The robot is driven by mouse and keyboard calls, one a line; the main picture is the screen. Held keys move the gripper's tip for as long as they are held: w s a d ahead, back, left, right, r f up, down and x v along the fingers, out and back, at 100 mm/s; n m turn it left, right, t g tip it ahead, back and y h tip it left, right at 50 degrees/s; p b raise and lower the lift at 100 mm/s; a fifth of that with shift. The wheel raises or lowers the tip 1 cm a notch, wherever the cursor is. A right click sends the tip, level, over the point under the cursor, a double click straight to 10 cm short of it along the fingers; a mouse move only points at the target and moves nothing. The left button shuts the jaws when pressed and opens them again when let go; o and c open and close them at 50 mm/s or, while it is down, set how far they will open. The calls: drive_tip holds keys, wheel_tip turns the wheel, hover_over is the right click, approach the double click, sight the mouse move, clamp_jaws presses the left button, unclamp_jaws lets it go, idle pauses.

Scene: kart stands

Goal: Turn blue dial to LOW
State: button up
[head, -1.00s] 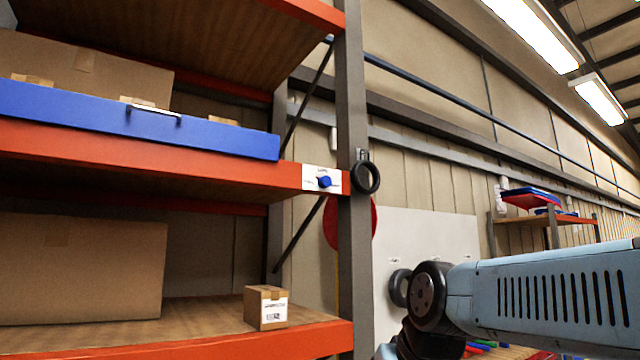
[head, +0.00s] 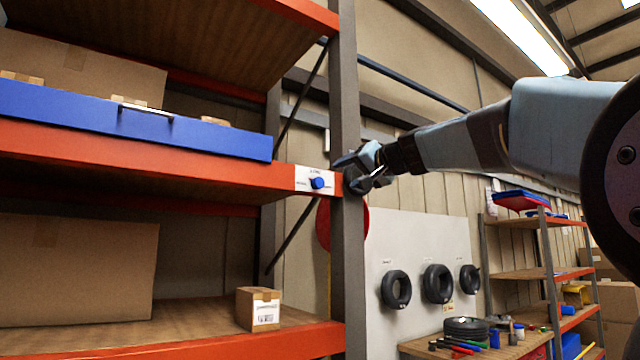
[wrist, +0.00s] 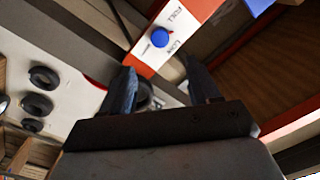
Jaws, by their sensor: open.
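The blue dial (head: 317,183) sits on a white label plate (head: 303,172) at the right end of the orange shelf beam, beside the grey upright. In the wrist view the dial (wrist: 160,37) is beyond my fingertips, with the words FULL and LOW printed on the plate around it. My gripper (head: 352,172) is just right of the dial, in front of the upright, and apart from the dial. In the wrist view my gripper (wrist: 158,75) has its two fingers spread with nothing between them. Which mark the dial points to is too small to tell.
The grey upright (head: 347,270) stands close behind my gripper. A blue drawer (head: 60,110) lies along the shelf to the left. A small box (head: 258,308) sits on the lower shelf. Tyres (head: 437,284) hang on a white board to the right.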

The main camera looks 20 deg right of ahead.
sight(320, 183)
drive_tip(key=x, duration=1.1)
drive_tip(key=shift+w+a+f, duration=0.1)
drive_tip(key=shift+w+f, duration=0.05)
drive_tip(key=shift+w, duration=0.2)
drive_tip(key=shift+c, duration=0.3)
